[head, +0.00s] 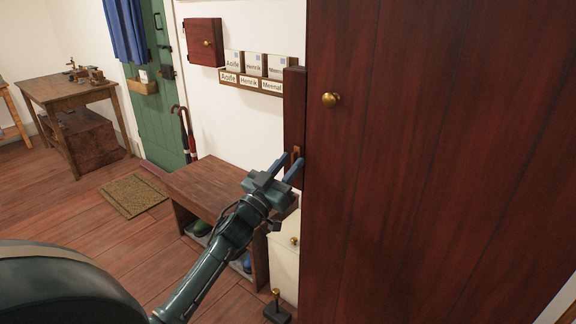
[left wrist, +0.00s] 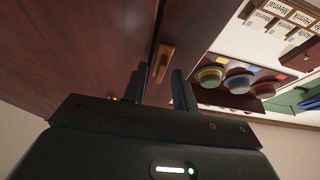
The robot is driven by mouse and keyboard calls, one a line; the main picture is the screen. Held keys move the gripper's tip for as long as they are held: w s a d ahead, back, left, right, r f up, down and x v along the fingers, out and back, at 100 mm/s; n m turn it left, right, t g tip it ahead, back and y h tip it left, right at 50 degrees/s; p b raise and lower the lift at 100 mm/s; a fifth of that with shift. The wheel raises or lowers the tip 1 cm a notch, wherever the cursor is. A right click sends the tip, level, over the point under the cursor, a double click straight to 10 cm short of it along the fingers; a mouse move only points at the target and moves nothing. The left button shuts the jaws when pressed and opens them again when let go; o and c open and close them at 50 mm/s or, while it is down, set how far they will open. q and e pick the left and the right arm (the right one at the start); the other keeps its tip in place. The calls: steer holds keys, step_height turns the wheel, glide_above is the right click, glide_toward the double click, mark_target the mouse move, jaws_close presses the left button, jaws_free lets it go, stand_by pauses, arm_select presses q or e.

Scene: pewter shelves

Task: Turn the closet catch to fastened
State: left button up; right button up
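The closet (head: 420,150) is a tall dark red wooden cupboard filling the right of the head view, with a round brass knob (head: 331,99). The closet catch (head: 296,152) is a small lighter wooden piece at the closet's left edge. In the left wrist view the catch (left wrist: 163,62) lies roughly along the seam between two dark panels. My left gripper (head: 284,164) is open, its two fingers apart just in front of the catch. In the left wrist view the gripper (left wrist: 160,88) has the catch just ahead, between the fingertip lines; contact cannot be told. My right gripper is not in view.
A wooden bench (head: 205,183) with boots below stands left of the closet, beside a cream cabinet (head: 285,255). Name-labelled holders (head: 250,81) and a small red wall cupboard (head: 204,42) hang behind. A wooden table (head: 70,92) stands far left. The floor there is mostly clear.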

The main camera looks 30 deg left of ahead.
arm_select(q)
jaws_close()
